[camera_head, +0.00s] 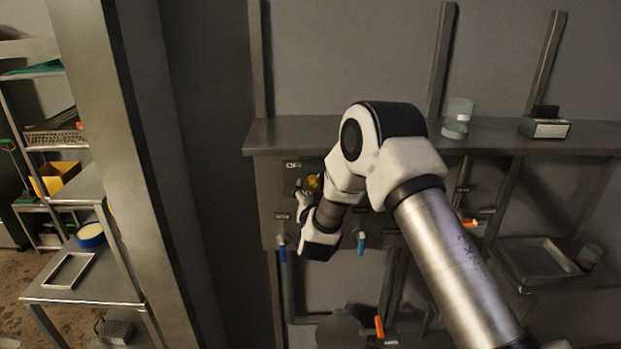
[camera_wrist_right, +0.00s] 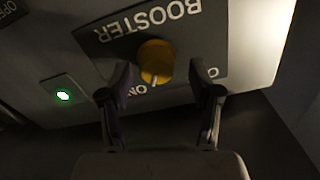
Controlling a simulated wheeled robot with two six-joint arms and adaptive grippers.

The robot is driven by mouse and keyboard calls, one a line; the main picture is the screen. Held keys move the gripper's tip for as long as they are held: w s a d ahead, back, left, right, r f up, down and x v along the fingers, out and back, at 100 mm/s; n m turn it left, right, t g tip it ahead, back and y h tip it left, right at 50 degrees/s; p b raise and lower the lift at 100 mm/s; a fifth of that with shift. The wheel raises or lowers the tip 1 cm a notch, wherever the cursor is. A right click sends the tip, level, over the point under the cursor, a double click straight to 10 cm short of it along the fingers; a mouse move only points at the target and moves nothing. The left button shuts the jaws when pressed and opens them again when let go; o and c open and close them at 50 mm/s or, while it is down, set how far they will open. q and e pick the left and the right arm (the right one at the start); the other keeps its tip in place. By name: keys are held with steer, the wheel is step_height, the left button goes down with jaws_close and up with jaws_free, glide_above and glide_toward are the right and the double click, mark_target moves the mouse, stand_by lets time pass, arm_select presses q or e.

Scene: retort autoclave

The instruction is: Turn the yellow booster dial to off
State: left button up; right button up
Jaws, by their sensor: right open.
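The yellow booster dial (camera_wrist_right: 156,60) sits on a grey plate (camera_wrist_right: 105,38) lettered BOOSTER, upside down in the right wrist view. Its pale pointer mark points down in that picture, toward the side of the ON label (camera_wrist_right: 121,96). Another label (camera_wrist_right: 213,72) at the right shows only an O; the finger hides the rest. My right gripper (camera_wrist_right: 158,82) is open, a finger on each side of the dial with visible gaps. In the head view the dial (camera_head: 314,183) is a small yellow spot, partly hidden by my right gripper (camera_head: 303,192). My left gripper is out of view.
A lit green lamp (camera_wrist_right: 63,96) is beside the plate. A metal shelf (camera_head: 480,134) runs above the panel. Blue-handled (camera_head: 282,251) and cyan-handled (camera_head: 361,243) valves hang below it. A thick post (camera_head: 130,150) and a rack stand at left.

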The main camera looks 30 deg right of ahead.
steer(key=shift+x, duration=0.8)
steer(key=shift+w+d, duration=0.15)
steer(key=shift+w, duration=0.1)
steer(key=shift+s+d, duration=0.1)
steer(key=shift+d, duration=0.25)
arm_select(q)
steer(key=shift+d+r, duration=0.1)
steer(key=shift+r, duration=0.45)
arm_select(e)
steer(key=shift+a, duration=0.15)
steer(key=c, duration=1.1)
